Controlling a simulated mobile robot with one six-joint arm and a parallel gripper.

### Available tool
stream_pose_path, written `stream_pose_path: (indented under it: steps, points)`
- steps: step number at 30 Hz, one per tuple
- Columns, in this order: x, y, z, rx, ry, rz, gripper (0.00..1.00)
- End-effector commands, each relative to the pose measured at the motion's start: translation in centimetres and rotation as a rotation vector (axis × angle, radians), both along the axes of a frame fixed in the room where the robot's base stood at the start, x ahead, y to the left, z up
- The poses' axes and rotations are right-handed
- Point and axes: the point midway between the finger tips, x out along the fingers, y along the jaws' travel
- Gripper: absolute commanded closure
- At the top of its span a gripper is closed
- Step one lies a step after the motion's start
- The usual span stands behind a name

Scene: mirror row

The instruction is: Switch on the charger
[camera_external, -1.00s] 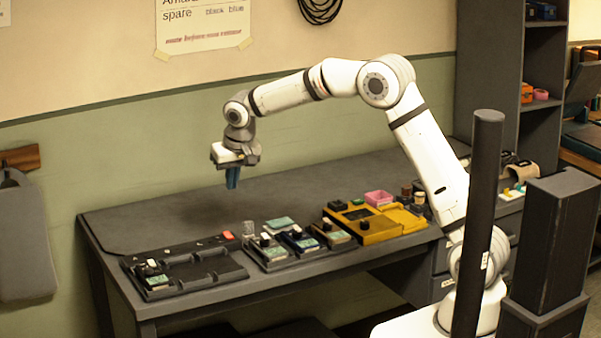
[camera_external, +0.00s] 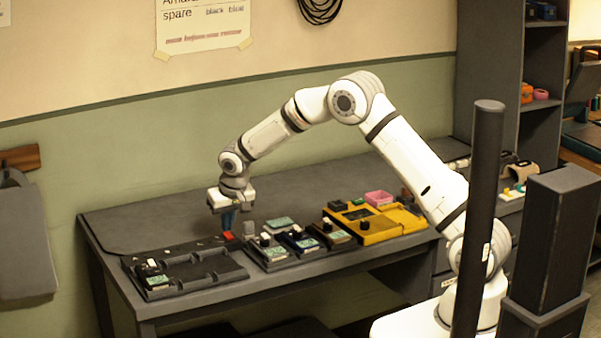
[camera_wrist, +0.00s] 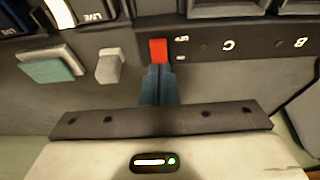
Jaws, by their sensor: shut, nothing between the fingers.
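The charger (camera_external: 228,274) is a dark tray-like unit at the left of the bench. A red switch (camera_external: 228,235) sits at the right end of its back strip. In the wrist view the red switch (camera_wrist: 158,50) stands beside small white marks and the letters C and B. My gripper (camera_external: 229,228) points down with its blue-grey fingers shut and empty. In the wrist view the fingertips (camera_wrist: 158,70) are right at the near edge of the switch; I cannot tell whether they touch it. The round lamps by the letters look dark.
A module (camera_external: 155,279) sits in the charger's left bay. Several more modules (camera_external: 299,241) stand just right of the charger. A clear-grey block (camera_external: 249,228) is close right of my fingers. A yellow device (camera_external: 365,225) stands further right. The bench behind is clear.

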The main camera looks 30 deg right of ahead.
Motion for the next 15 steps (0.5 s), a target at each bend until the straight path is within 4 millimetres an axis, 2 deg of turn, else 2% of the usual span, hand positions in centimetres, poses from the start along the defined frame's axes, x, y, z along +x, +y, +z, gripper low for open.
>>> stream_pose_path:
  steps: [15]
  points:
    - [0.22,-0.05,-0.49,-0.001,0.015,-0.003,1.00]
